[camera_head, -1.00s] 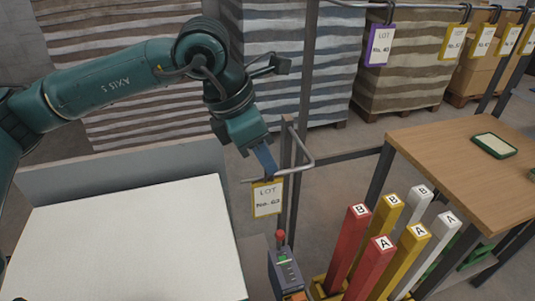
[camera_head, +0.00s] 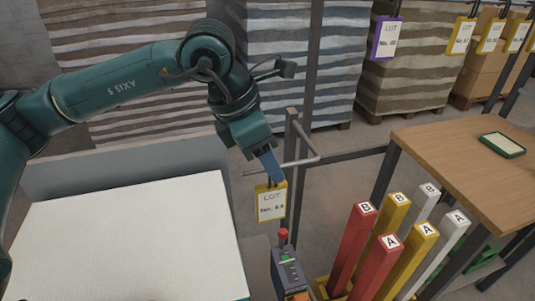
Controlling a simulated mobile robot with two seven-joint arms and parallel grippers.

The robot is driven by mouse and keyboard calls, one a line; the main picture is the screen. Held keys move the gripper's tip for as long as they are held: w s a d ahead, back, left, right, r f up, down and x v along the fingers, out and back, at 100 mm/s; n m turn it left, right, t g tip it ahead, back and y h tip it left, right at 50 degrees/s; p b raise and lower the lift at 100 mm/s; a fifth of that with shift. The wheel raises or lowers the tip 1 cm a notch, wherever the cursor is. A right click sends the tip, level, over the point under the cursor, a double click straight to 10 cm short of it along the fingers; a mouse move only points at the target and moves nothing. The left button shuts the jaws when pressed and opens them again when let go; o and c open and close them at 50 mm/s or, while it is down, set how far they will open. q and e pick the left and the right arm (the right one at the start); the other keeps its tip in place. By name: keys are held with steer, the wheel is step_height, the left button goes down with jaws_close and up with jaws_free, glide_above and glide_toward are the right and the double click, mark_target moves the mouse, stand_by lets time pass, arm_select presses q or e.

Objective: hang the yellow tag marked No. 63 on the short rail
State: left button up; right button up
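The yellow-framed tag marked No. 63 (camera_head: 271,205) hangs slightly tilted just below the short rail (camera_head: 306,161), a grey bent bar on a post. My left gripper (camera_head: 275,177) comes down from the upper left, its blue fingers in front of the rail. It appears shut on the top of the tag. The fingers hide the tag's hook, so I cannot tell whether the hook is over the bar or touches it. My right gripper is not in view.
A purple tag (camera_head: 386,38) and several yellow tags (camera_head: 460,36) hang at the upper right. Below the rail stands a control box with a red button (camera_head: 283,235). Red, yellow and white posts (camera_head: 352,245) stand beside a wooden table (camera_head: 470,165). A white surface (camera_head: 125,240) lies left.

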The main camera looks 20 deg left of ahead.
arm_select(q)
steer(key=shift+o, duration=0.2)
steer(key=v, duration=1.3)
steer(key=shift+b, duration=0.35)
steer(key=shift+s, duration=0.15)
